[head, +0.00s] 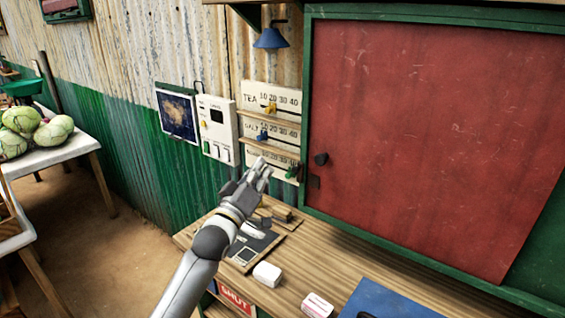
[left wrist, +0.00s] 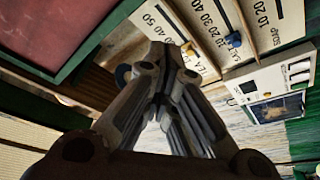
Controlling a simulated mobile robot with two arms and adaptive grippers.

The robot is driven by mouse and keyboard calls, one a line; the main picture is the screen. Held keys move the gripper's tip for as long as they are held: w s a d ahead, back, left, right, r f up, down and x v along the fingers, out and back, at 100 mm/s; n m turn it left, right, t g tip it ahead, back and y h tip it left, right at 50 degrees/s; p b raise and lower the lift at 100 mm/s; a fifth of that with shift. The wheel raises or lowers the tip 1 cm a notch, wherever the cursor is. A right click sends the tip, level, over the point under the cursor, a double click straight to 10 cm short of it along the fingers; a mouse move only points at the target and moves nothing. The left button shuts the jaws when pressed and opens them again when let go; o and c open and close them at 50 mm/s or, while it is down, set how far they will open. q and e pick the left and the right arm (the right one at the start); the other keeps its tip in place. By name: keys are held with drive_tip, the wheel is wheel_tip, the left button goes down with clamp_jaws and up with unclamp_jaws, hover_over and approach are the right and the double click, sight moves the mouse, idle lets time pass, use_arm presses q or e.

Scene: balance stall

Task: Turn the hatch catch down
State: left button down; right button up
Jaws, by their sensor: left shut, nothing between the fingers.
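The red hatch (head: 420,130) stands closed in its green frame on the right of the head view. A dark knob-like catch (head: 321,159) sits at its left edge, with a small dark plate (head: 314,182) just below. My left gripper (head: 262,168) is shut and empty, left of the catch and apart from it, in front of the price boards. In the left wrist view my gripper's fingers (left wrist: 165,65) are together. The hatch (left wrist: 75,30) shows at upper left there; I cannot make out the catch in that view. My right gripper is not in view.
Price boards (head: 272,98) with coloured sliders hang beside the hatch, next to a white switch box (head: 217,128). A blue bell (head: 271,38) hangs above. The wooden counter (head: 330,262) below holds white blocks (head: 267,274) and a blue mat (head: 385,300).

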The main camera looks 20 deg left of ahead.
use_arm(q)
drive_tip(key=w+d+f+p, duration=0.1)
drive_tip(key=w+d+p, duration=0.2)
drive_tip(key=w, duration=0.4)
drive_tip(key=shift+d+p, duration=0.25)
drive_tip(key=shift+p, duration=0.25)
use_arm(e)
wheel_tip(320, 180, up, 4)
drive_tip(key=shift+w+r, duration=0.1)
